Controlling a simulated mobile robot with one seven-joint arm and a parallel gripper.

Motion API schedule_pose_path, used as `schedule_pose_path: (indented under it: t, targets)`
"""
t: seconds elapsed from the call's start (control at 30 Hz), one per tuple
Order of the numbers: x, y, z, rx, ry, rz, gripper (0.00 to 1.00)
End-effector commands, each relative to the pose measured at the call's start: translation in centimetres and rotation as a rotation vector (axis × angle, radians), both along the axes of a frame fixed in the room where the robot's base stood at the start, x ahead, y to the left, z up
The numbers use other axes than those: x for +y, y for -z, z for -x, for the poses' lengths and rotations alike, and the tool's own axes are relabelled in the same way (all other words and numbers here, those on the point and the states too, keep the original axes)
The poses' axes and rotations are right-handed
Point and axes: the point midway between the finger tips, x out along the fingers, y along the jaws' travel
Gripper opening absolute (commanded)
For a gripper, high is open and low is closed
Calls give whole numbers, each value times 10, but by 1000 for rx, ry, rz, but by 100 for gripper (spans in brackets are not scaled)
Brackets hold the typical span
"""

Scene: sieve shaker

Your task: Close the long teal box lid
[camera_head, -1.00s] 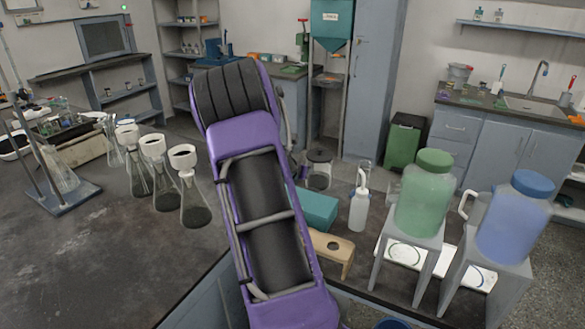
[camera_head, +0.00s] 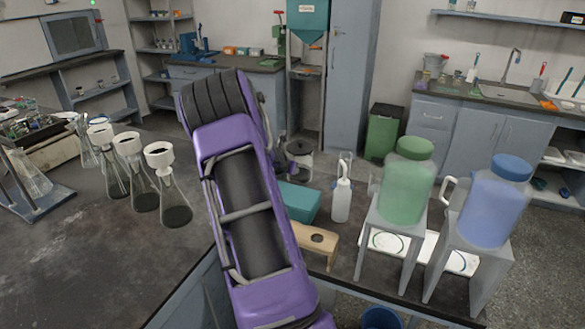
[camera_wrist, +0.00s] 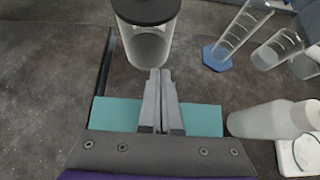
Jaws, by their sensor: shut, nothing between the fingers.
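The long teal box (camera_head: 300,200) sits on the dark bench, partly hidden behind my purple arm in the head view. Its visible top looks flat and plain; I cannot tell how its lid stands. In the wrist view the teal box (camera_wrist: 205,119) lies below my gripper and runs across the picture, its middle covered by the fingers and its near side by the gripper body. My gripper (camera_wrist: 160,73) is shut and empty, its fingertips pointing past the box's far edge towards a clear jar. In the head view my arm hides the gripper.
The dark-lidded clear jar (camera_wrist: 148,45) stands just beyond the fingertips. A white wash bottle (camera_head: 341,198) is right of the box, and a wooden stand with a hole (camera_head: 318,240) is in front. Green (camera_head: 405,185) and blue (camera_head: 494,200) carboys stand on stools farther right. Flasks (camera_head: 172,195) stand left.

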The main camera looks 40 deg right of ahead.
Motion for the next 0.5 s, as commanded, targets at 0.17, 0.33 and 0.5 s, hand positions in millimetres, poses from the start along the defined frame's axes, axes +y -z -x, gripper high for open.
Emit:
schedule_pose_path:
  t: [0.17, 0.33, 0.5]
  targets:
    - [-3, 7, -1, 0, 1, 1, 0]
    - [-6, 17, -2, -1, 1, 1, 0]
    - [-8, 23, -3, -1, 1, 2, 0]
